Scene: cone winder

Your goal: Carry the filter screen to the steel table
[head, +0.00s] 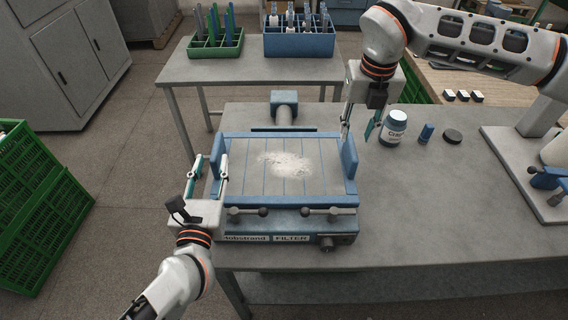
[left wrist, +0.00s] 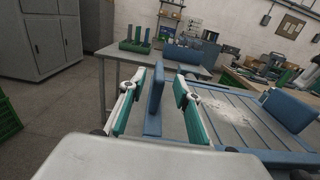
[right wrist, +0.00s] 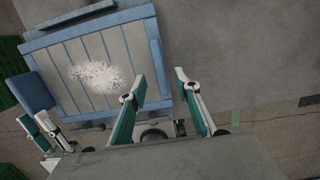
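The filter screen (head: 286,182) is a blue-framed panel with grey slats and a patch of white powder in its middle. It lies flat on the blue filter unit (head: 290,226), with an upright blue handle at each side. My left gripper (head: 222,174) is open at the left handle (head: 217,155); the left wrist view shows this handle (left wrist: 156,90) between the fingers, with gaps on both sides. My right gripper (head: 358,132) is open near the right handle (head: 349,157). In the right wrist view its fingers are apart; I cannot tell whether they straddle the handle.
A grey table (head: 240,71) behind holds a green rack (head: 216,41) and a blue rack (head: 299,41) of bottles. On the near table (head: 450,213), a white jar (head: 393,127), a blue vial (head: 426,132) and a black disc (head: 453,136) stand right. Green crates (head: 38,215) stand left.

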